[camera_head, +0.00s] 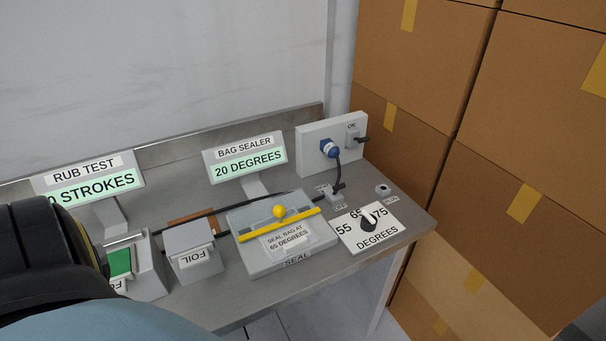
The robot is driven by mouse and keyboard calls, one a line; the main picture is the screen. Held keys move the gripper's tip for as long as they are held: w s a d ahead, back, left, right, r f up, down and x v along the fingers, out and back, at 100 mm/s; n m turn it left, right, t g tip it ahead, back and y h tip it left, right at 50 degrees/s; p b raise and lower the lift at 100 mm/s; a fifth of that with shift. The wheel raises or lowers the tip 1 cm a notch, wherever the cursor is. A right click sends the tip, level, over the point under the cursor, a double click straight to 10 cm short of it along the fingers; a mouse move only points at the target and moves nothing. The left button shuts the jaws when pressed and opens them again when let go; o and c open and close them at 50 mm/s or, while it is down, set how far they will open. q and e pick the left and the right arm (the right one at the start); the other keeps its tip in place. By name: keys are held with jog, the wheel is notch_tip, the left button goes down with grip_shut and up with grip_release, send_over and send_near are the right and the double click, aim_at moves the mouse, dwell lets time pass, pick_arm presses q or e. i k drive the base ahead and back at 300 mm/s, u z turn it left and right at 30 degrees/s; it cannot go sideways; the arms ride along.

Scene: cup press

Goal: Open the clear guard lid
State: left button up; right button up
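I cannot make out a clear guard lid in the head view. The rub test machine (148,272), with a green pad (119,262) and a metal rod, is at the left, largely hidden behind my dark arm. The bag sealer (255,260) is a grey block with a yellow bar (262,231), a yellow knob (279,211) and a label reading "SEAL BAG AT 65 DEGREES". My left arm crosses the lower left corner, but its gripper does not show. My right gripper does not show.
A steel bench (225,312) carries a foil box (190,250), a degrees dial (368,222), a power panel (318,138) with a blue plug, and a "20 DEGREES" display (248,164). Another display (88,181) reads "RUB TEST". Cardboard boxes (540,100) are stacked on the right.

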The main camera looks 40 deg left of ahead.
aim_at(279, 210)
jog(key=k, duration=0.65)
jog(key=u, duration=1.7)
jog(key=i, duration=0.5)
jog(key=z, duration=0.05)
